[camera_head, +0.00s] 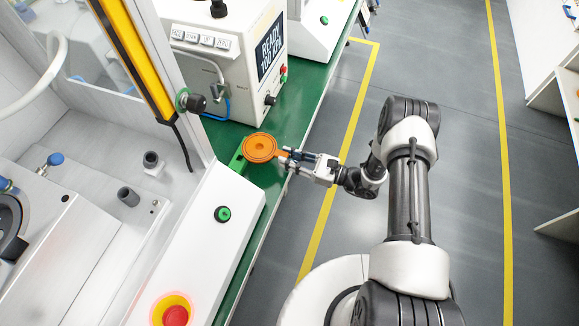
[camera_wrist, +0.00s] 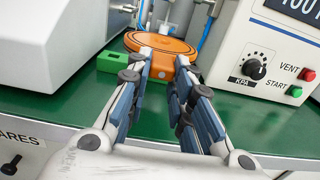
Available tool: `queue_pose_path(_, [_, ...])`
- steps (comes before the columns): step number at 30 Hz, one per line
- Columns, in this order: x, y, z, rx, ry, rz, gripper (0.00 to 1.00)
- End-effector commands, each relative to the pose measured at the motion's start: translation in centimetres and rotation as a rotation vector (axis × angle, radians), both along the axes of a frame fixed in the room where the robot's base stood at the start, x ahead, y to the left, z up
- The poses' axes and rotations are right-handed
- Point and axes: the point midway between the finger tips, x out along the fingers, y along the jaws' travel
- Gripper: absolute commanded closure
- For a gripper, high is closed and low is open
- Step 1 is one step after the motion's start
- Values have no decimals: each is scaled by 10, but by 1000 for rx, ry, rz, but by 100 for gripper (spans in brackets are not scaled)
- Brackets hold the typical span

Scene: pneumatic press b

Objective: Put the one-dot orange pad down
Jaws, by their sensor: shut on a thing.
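The orange pad (camera_head: 260,146) is a round disc with a raised ring and a tab on its near side. It also shows in the wrist view (camera_wrist: 160,41), where a small pale dot is visible on the tab. My gripper (camera_head: 287,157) is shut on the tab, one finger on each side, as the wrist view shows (camera_wrist: 163,64). The disc lies roughly level, just beyond my fingertips. Whether its underside touches anything is hidden.
A bright green block (camera_wrist: 111,62) is beside the pad on the dark green bench (camera_head: 283,106). A white gauge box (camera_head: 233,58) with a display and knob stands behind. The white press housing (camera_head: 215,195) with buttons is at left. Bench is clear in front.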

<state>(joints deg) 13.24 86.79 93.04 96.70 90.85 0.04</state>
Motion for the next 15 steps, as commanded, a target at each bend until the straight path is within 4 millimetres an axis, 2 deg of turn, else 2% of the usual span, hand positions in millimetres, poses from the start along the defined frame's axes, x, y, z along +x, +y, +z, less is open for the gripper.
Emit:
queue_pose_path(8, [0, 0, -39, 1, 1, 0, 100])
queue_pose_path(15, [0, 0, -40, 1, -1, 0, 100])
